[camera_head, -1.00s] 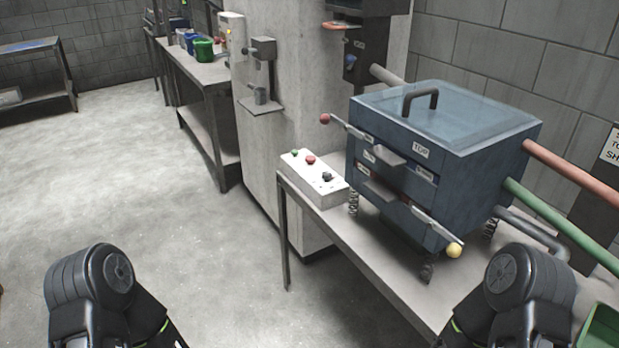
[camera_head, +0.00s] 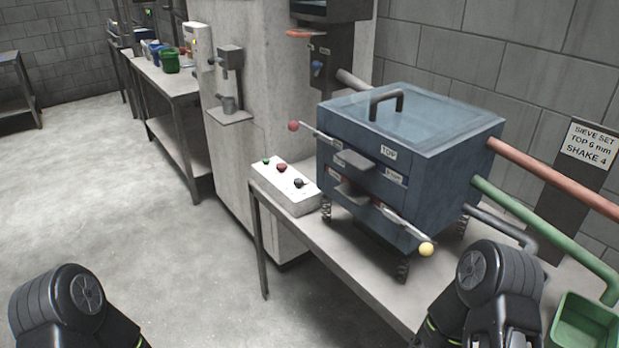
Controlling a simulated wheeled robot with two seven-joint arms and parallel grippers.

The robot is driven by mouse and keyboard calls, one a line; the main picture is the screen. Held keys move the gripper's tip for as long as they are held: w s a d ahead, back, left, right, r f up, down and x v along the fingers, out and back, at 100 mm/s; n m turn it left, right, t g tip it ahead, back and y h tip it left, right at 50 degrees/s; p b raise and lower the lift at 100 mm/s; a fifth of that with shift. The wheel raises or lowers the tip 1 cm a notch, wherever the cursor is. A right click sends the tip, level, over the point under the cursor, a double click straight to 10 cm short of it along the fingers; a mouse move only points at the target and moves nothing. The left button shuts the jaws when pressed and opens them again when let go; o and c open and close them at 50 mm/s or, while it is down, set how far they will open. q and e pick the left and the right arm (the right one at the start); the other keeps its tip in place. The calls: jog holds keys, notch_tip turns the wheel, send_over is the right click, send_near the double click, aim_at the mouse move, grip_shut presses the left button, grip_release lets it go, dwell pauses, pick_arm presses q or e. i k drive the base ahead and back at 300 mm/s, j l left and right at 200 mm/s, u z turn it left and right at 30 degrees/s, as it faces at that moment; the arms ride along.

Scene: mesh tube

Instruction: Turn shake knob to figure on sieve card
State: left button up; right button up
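The sieve card (camera_head: 591,146) hangs on the wall at the right and reads "SIEVE SET TOP 6 mm SHAKE 4". A white control box (camera_head: 285,187) stands on the bench, left of the blue sieve machine (camera_head: 408,150). On its top are a green button (camera_head: 266,161), a red button (camera_head: 281,168) and a black knob (camera_head: 299,183). The knob's setting is too small to read. My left arm shows at the bottom left and my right arm at the bottom right, in front of the bench. Neither gripper's fingers show. Both arms are apart from the box.
The machine has a red-ball lever (camera_head: 293,126) and a yellow-ball lever (camera_head: 426,249) sticking out in front. A red pipe and a green pipe run out to its right, above a green bin (camera_head: 583,325). The floor at left is clear.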

aim_at(298, 183)
jog(key=z, duration=1.6)
jog(key=u, duration=1.6)
jog(key=i+j+z, duration=0.1)
jog(key=z, duration=0.8)
jog(key=i+j+z, duration=0.15)
jog(key=j+z, duration=0.2)
jog(key=i+j+z, duration=0.1)
jog(key=j+z, duration=0.2)
jog(key=j, duration=0.25)
jog(key=j+z, duration=0.35)
jog(key=j, duration=0.15)
